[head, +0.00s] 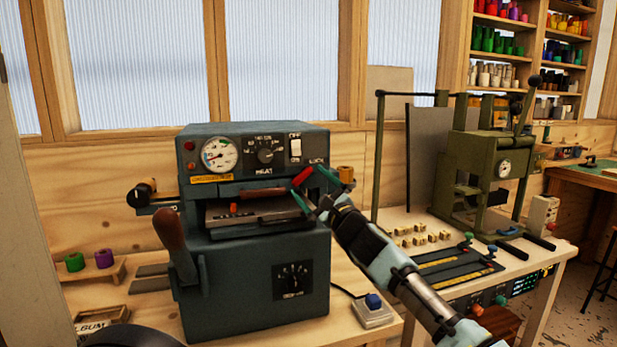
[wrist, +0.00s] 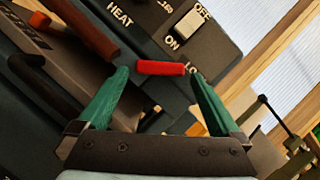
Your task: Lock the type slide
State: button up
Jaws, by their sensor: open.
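The dark green stamping machine (head: 255,160) stands on the bench, with the type slide (head: 255,211) in its front opening under a brown bar handle (head: 248,191). A small red lever (head: 303,176) sits at the right of the front panel by the LOCK label. It also shows in the wrist view (wrist: 161,68). My gripper (head: 316,187) is open at the machine's right front. In the wrist view its green fingers (wrist: 159,79) stand either side of the red lever, with gaps I cannot judge exactly. Whether the slide is fully seated is unclear.
A long brown-gripped lever (head: 172,232) is at the machine's left front. The HEAT dial and ON/OFF switch (head: 295,148) are just above the red lever. An olive press (head: 490,165) and small yellow type blocks (head: 420,237) stand on the right table.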

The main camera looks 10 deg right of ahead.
jog(key=shift+w+a+r, duration=0.15)
jog(key=shift+w+a, duration=0.05)
jog(key=shift+w, duration=0.25)
